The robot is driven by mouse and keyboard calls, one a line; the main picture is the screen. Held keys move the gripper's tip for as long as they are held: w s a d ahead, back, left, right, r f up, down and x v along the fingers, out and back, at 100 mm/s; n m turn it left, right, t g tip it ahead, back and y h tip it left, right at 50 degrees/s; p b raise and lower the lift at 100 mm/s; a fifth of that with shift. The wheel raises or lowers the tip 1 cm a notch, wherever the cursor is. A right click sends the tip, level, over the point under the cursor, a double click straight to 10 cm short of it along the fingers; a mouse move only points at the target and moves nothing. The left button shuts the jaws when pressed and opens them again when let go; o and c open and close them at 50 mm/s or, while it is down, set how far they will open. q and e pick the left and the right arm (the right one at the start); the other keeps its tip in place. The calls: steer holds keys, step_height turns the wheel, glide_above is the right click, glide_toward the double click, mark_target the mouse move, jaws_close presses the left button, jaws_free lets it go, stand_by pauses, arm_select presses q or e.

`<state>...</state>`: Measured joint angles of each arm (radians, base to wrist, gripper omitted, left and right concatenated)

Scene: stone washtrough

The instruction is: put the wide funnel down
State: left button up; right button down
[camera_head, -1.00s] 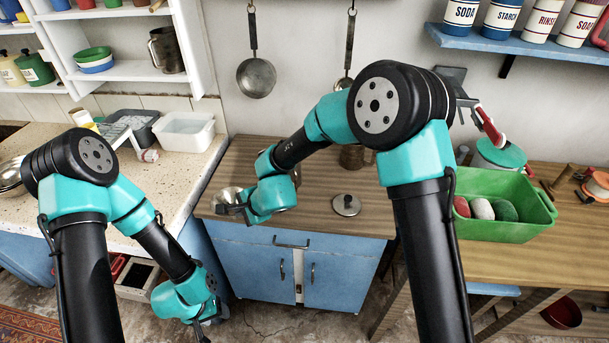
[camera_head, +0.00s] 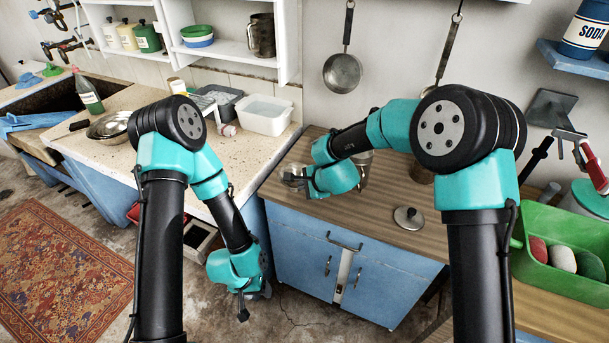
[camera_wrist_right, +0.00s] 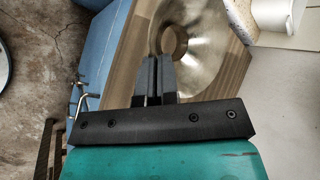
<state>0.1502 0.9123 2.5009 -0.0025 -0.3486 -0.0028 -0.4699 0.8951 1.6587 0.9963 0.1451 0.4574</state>
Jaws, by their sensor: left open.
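The wide funnel (camera_wrist_right: 212,35) is shiny grey metal. In the right wrist view it fills the top middle, over the wooden counter top. My right gripper (camera_wrist_right: 158,62) has its two dark fingers close together at the funnel's narrow part and looks shut on it. In the head view the funnel (camera_head: 291,174) shows small at the left end of the wooden-topped blue cabinet (camera_head: 385,210), beside my right gripper (camera_head: 306,182). I cannot tell whether it touches the top. My left gripper (camera_head: 252,300) hangs low before the cabinet, open and empty.
A round lid (camera_head: 408,218) lies on the cabinet top, with a brown pot (camera_head: 421,170) behind. A white tub (camera_head: 264,115) stands on the speckled counter (camera_head: 150,98) at left. A green crate (camera_head: 565,270) is at right. The front middle of the cabinet top is clear.

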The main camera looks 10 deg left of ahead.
steer(key=w, duration=0.2)
steer(key=w+a, duration=0.1)
steer(key=w, duration=0.5)
steer(key=shift+w+a+f, duration=0.15)
steer(key=shift+a+f, duration=0.2)
steer(key=shift+a, duration=0.05)
steer(key=shift+w, duration=0.2)
steer(key=shift+w+a+f, duration=0.1)
steer(key=shift+w+f, duration=0.15)
steer(key=shift+f, duration=1.55)
steer(key=shift+f, duration=0.2)
steer(key=c, duration=1.4)
jaws_free()
steer(key=shift+r, duration=0.15)
